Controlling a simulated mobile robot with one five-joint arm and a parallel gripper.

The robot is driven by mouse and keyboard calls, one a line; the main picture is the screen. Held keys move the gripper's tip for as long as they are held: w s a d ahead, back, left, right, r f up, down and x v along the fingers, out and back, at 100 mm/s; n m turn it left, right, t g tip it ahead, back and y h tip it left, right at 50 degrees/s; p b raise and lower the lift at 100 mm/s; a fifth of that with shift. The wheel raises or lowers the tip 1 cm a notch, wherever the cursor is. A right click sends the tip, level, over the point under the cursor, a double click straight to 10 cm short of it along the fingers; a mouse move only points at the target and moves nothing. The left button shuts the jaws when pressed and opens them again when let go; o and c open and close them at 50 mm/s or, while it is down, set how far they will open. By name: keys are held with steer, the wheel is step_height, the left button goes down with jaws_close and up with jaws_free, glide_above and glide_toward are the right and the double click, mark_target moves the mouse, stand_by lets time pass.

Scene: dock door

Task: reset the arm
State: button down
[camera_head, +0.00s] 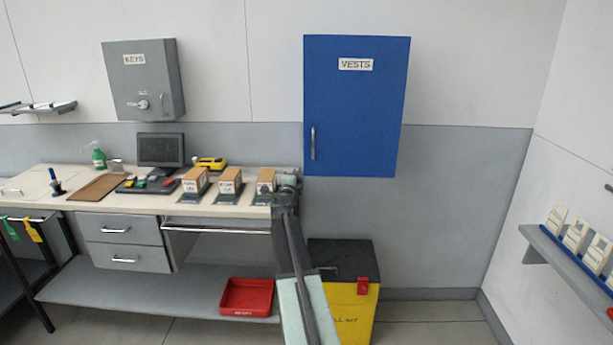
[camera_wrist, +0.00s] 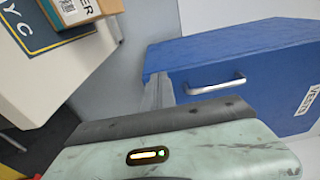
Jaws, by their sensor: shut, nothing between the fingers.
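My arm rises from the bottom of the head view, and my gripper (camera_head: 288,184) is at its far end, in front of the right end of the desk. The gripper looks small and grey there, beside the rightmost cardboard box. In the wrist view the narrow grey fingers (camera_wrist: 158,92) are together with nothing between them. They appear against the blue VESTS cabinet (camera_wrist: 240,75), whose silver handle is just to their right; I cannot tell the gap. The blue cabinet (camera_head: 355,110) is closed on the wall in the head view.
The desk (camera_head: 80,199) carries several boxes (camera_head: 230,182), a monitor (camera_head: 160,149) and a yellow tool (camera_head: 210,163). A grey KEYS cabinet (camera_head: 143,80) hangs above. A red tray (camera_head: 247,296) sits on the lower shelf. A yellow-black bin (camera_head: 357,310) stands beside my arm. A wall shelf (camera_head: 560,255) is at right.

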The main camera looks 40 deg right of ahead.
steer(key=shift+w+a, duration=0.25)
steer(key=shift+a, duration=0.1)
